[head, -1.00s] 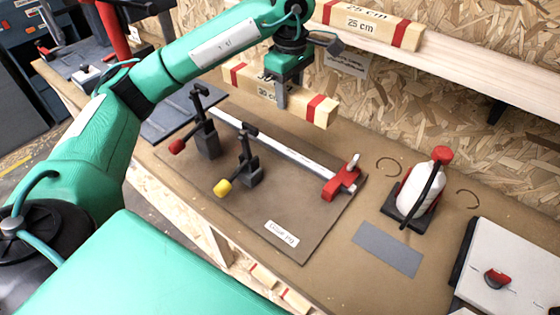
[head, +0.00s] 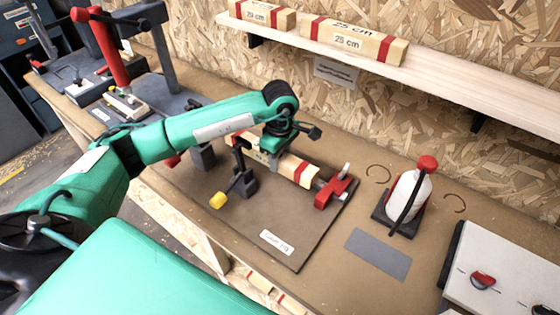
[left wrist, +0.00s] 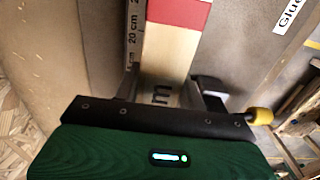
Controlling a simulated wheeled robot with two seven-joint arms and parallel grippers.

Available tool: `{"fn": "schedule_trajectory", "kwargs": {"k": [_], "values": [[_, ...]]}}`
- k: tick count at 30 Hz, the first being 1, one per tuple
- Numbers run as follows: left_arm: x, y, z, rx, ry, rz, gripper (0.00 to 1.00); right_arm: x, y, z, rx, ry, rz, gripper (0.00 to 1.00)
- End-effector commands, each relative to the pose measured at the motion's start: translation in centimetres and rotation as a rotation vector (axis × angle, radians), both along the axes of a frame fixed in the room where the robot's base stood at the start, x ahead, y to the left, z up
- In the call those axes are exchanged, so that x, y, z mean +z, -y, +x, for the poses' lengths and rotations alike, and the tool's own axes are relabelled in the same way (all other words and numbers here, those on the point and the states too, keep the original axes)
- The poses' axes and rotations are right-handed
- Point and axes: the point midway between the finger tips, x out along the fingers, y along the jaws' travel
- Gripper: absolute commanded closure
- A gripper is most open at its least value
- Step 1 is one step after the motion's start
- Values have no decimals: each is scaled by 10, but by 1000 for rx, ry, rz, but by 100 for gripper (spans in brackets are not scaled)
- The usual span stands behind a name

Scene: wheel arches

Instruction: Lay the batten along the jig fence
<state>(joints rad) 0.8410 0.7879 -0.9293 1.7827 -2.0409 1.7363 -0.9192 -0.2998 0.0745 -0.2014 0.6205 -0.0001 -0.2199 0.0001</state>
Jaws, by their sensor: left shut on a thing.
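My left gripper (head: 272,158) is shut on the wooden batten (head: 288,165), which has red bands, over the glue jig board (head: 255,222). In the left wrist view the batten (left wrist: 172,50) sits between the fingers of my left gripper (left wrist: 168,93). The fence (left wrist: 132,40), marked with a scale, runs close beside the batten and roughly parallel. The batten's right end is close to the red stop (head: 333,190); I cannot tell whether they touch. Whether the batten rests on the board is unclear. My right gripper is not in view.
A yellow-tipped clamp (head: 243,184) stands in front of the batten, and another clamp (head: 203,155) is partly behind my arm. A glue bottle (head: 408,193) stands to the right. A shelf (head: 450,90) with more battens overhangs the back.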

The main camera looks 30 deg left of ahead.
Motion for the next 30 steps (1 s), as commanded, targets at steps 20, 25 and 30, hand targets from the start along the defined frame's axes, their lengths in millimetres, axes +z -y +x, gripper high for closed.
{"fn": "schedule_trajectory", "kwargs": {"k": [20, 25, 30], "values": [[-31, 0, 0, 1, 1, -1, 91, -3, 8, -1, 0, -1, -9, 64], [-36, 0, 0, 1, 1, 0, 91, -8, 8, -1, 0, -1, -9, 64], [-36, 0, 0, 1, 0, 0, 57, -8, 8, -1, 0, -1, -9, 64]]}}
